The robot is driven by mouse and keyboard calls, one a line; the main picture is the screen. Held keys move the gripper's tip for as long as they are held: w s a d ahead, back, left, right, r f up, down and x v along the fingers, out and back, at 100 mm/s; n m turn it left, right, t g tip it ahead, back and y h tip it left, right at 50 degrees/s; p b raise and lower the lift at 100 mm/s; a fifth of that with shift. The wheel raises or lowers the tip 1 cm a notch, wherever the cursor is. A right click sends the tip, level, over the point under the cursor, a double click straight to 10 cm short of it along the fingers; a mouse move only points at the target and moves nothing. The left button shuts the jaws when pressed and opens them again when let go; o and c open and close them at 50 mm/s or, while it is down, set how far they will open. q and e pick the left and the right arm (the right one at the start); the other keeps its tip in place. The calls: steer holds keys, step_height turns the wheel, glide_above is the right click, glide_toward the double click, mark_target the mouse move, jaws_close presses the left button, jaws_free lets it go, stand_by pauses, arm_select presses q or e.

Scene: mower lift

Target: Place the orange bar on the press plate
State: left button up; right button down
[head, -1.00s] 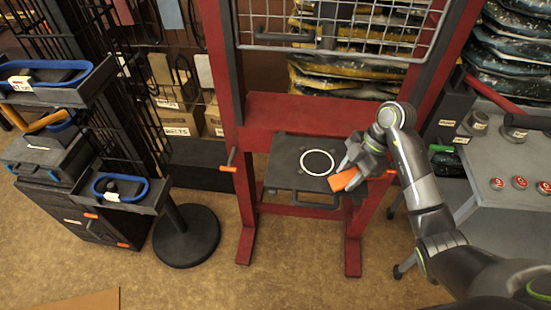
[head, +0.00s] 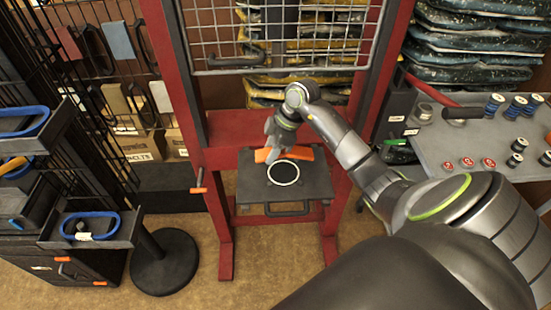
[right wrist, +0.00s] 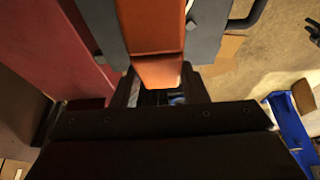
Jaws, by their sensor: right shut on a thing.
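The orange bar (head: 296,153) lies crosswise at the far side of the press plate, behind its white ring. The press plate (head: 312,186) is a dark grey slab in the red press frame, with a handle on its near edge. My right gripper (head: 271,153) is shut on the bar. In the right wrist view the bar (right wrist: 153,28) runs out from between the fingers (right wrist: 158,85), over the grey plate (right wrist: 205,40). I cannot tell whether the bar touches the plate. My left gripper is not in view.
The red press frame (head: 218,215) has uprights on both sides and a wire mesh guard (head: 290,30) above. The carpet in front is open.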

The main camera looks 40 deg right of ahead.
mark_target(267, 173)
step_height(267, 173, down, 6)
steer(key=shift+r+p, duration=0.2)
steer(key=shift+p, duration=0.35)
steer(key=shift+w+f, duration=0.1)
steer(key=shift+f, duration=0.35)
steer(key=shift+f, duration=0.1)
steer(key=c, duration=0.8)
jaws_free()
steer(key=shift+c, duration=0.2)
steer(key=b+v, duration=0.2)
steer(key=v, duration=0.9)
steer(key=shift+b, duration=0.35)
steer(key=shift+d+r, duration=0.1)
steer(key=shift+r, duration=0.55)
